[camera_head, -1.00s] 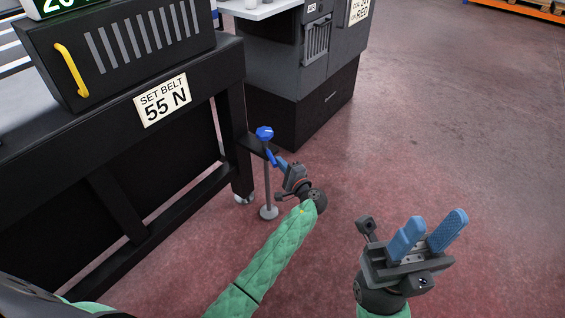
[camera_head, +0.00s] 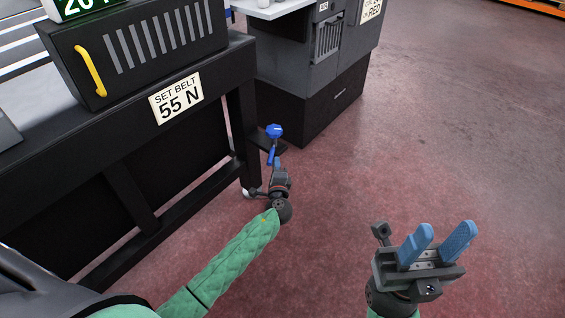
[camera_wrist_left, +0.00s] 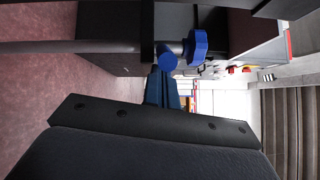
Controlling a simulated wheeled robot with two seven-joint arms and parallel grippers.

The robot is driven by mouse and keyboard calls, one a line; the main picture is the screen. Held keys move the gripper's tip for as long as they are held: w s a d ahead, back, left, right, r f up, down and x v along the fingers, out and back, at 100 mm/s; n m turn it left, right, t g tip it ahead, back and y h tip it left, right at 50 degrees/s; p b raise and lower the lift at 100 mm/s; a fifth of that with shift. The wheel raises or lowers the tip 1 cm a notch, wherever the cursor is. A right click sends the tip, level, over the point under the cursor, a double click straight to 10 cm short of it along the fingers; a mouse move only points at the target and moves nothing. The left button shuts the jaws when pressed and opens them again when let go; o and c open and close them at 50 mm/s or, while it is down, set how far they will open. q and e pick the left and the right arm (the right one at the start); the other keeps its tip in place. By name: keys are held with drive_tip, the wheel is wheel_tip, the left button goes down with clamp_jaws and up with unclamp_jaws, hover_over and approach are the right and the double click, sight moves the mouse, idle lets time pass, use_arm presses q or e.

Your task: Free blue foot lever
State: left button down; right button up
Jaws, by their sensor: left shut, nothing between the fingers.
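The blue lever shows in the head view as a round blue knob (camera_head: 274,131) with a blue bar (camera_head: 271,156) hanging below it, beside the black table's right end. My left gripper (camera_head: 277,163) is shut and empty, its blue fingertips close to the bar. In the left wrist view the knob (camera_wrist_left: 196,46) and the round blue end of the bar (camera_wrist_left: 168,60) lie just beyond the shut fingers (camera_wrist_left: 161,88). I cannot tell whether they touch. The lever's post is hidden behind my left gripper in the head view. My right gripper (camera_head: 440,245) is open and empty at lower right.
The black table (camera_head: 120,135) with the "SET BELT 55 N" sign (camera_head: 176,97) stands at the left. A dark cabinet (camera_head: 305,105) stands behind the lever. The red floor (camera_head: 450,130) on the right is clear.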

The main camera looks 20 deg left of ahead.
use_arm(q)
drive_tip(key=shift+s+a+m+h, duration=0.15)
drive_tip(key=shift+a+h, duration=0.1)
drive_tip(key=shift+a, duration=0.15)
drive_tip(key=shift+s+a+m+h, duration=0.15)
drive_tip(key=shift+a+h, duration=0.1)
drive_tip(key=shift+a, duration=0.15)
